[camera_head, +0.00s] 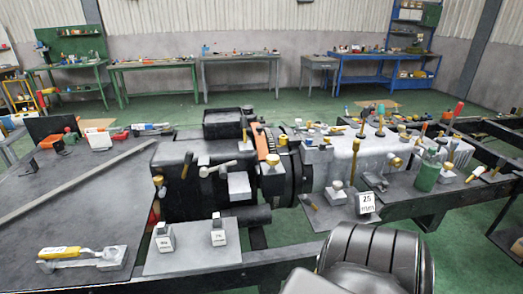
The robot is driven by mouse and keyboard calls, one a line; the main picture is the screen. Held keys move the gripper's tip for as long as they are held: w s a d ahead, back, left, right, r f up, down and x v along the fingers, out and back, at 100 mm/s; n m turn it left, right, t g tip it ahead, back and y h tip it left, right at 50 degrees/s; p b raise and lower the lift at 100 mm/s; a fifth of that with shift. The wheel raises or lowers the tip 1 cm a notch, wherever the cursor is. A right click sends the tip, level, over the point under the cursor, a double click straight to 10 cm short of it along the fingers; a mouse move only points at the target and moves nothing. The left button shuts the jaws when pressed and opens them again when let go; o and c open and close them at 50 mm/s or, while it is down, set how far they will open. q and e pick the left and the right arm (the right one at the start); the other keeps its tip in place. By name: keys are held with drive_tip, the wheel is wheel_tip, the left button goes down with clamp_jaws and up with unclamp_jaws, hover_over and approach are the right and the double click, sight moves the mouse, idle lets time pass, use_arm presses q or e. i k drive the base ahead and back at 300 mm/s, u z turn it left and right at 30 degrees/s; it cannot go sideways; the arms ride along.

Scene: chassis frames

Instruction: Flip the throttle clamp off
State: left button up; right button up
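No part is readably labelled as the throttle clamp, so I cannot tell for sure which it is. A clamp-like lever with a yellow handle (62,252) lies nearly flat on a small grey plate at the front left. A light grey lever (217,168) sticks out to the left on the black engine housing in the middle. Several yellow-tipped levers and knobs stand on the silver gearbox block (352,158) to the right. Neither of my grippers shows in this view.
A white "25" tag (367,203) stands near the gearbox. A green cup (426,176) holds tools at the right. Dark chassis rails surround the parts. Workbenches (240,60) line the far wall beyond open green floor.

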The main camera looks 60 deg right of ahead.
sight(188, 156)
drive_tip(key=z, duration=3.05)
drive_tip(key=i, duration=0.8)
drive_tip(key=u, duration=2.55)
